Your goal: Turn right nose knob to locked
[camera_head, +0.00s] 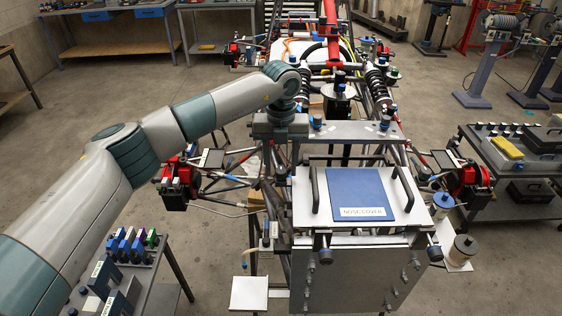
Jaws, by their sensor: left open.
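The nose cover (310,208) is a pale panel with a blue pad, a "NOSE COVER" label and two black handles, on top of the grey nose box. A dark knob (434,250) sits at the box's front right corner. Another dark knob (323,252) sits at the front left. I cannot read any lock marking on either. My left gripper (280,132) points down by the back left of the nose cover, well away from the right knob. It is open; its fingertips are hard to make out against the tubes. My right gripper is out of view.
The tube chassis (328,90) extends behind the nose, with red hubs at both sides. A cart (160,262) with small boxes stands at the left, and a dark cart (484,150) at the right. Space above the cover is clear.

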